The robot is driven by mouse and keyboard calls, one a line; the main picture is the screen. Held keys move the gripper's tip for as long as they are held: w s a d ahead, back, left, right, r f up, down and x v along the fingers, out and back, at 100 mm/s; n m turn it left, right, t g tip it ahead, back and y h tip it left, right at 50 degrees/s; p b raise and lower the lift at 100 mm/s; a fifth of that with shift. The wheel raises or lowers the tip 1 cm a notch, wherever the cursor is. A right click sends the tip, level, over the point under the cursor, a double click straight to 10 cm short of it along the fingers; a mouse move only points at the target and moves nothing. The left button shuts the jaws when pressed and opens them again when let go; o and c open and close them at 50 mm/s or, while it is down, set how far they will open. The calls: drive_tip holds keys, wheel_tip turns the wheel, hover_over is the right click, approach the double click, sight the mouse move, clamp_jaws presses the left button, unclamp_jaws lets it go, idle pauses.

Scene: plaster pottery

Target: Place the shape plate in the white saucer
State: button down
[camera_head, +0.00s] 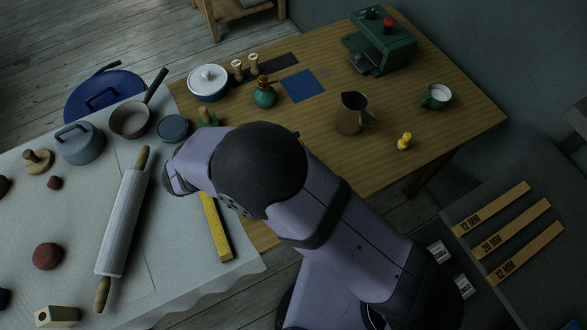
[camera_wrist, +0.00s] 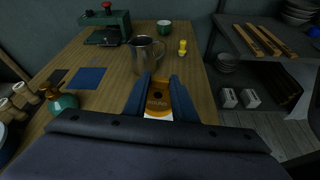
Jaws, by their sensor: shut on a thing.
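My gripper (camera_wrist: 160,82) shows in the wrist view as two dark blue fingers, shut on an orange plate with a dark hole and small lettering, which I take as the shape plate (camera_wrist: 158,102). A white part shows at its near end. The fingers point toward the metal pitcher over the wooden table. In the head view my arm hides the gripper and the plate. I cannot make out a separate white saucer in either view.
A metal pitcher (camera_head: 352,113), a yellow figure-like tool (camera_head: 404,141) and a green cup (camera_head: 437,96) stand on the wooden table (camera_head: 455,125). A green machine (camera_head: 380,48) is at the back. A white lidded pot (camera_head: 208,82) and a green bottle (camera_head: 264,92) stand left.

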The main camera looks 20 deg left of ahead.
drive_tip(key=shift+s+d+n+g+h+b, duration=0.3)
drive_tip(key=shift+n+b, duration=0.15)
drive_tip(key=shift+n, duration=0.15)
drive_tip(key=shift+f+p, duration=0.5)
drive_tip(key=shift+f, duration=4.45)
drive_tip(key=shift+f, duration=0.35)
drive_tip(key=c, duration=1.5)
unclamp_jaws()
drive_tip(key=shift+o, duration=0.2)
drive_tip(key=shift+r, duration=0.15)
drive_tip(key=shift+r, duration=0.25)
drive_tip(key=b+v, duration=0.2)
drive_tip(key=v, duration=0.8)
drive_tip(key=shift+a+f+b, duration=0.1)
drive_tip(key=shift+b, duration=0.3)
drive_tip(key=shift+v, duration=1)
